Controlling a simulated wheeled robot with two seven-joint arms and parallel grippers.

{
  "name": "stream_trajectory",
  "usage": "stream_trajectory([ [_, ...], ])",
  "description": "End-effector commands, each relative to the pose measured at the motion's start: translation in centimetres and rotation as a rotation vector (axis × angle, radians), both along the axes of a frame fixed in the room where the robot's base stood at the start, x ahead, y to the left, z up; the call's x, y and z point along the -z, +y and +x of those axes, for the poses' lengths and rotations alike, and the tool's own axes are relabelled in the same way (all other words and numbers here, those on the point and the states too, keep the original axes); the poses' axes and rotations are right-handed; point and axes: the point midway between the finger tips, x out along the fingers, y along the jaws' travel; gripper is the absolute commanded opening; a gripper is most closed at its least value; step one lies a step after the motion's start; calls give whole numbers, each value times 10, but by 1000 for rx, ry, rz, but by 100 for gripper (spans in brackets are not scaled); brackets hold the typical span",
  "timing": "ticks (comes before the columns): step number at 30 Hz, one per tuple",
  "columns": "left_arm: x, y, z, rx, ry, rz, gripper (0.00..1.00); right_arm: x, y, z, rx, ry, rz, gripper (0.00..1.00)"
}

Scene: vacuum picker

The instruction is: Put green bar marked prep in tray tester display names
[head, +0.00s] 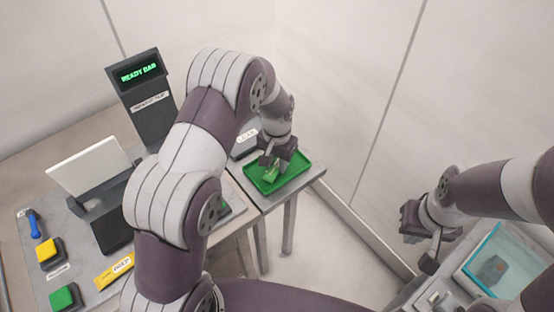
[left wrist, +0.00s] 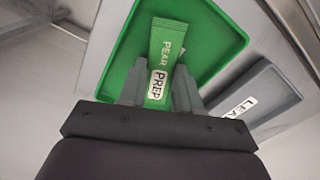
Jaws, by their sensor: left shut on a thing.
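My left gripper (head: 273,163) is over the green tray (head: 296,178) at the far corner of the table. It is shut on a green bar (head: 271,174). In the left wrist view the bar (left wrist: 166,45) reads "PEAR" and carries a white "PREP" label. It sits between the fingertips, over the floor of the green tray (left wrist: 215,28); I cannot tell whether it touches the tray. The tester display (head: 140,73) at the back left reads "READY BAR" in green. My right gripper (head: 421,250) is at the right, apart from the table; its finger state is unclear.
A grey tray (left wrist: 262,98) with a partly hidden label lies beside the green tray. The table holds a yellow bar (head: 115,270), a yellow button (head: 49,253), a green button (head: 63,297), a blue tool (head: 34,224) and a lidded device (head: 92,168). A clear-topped bin (head: 499,262) stands at the lower right.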

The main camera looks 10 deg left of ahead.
Motion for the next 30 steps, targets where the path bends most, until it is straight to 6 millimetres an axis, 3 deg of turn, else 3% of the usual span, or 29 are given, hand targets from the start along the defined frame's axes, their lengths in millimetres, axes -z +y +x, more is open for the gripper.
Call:
stream_trajectory([
  [1,1,0,0,0,0,0,39,1,0,0,0,0,0,0],
  [3,1,0,0,0,0,0,58,0,0,0,0,0,0,0],
  [14,-8,0,1,0,-3,-1,58,-1,0,0,0,0,0,0],
  [24,-93,0,1,0,-4,0,58,5,0,0,0,0,0,0],
  [30,-120,1,-2,-4,-3,-1,58,6,0,0,0,0,0,0],
])
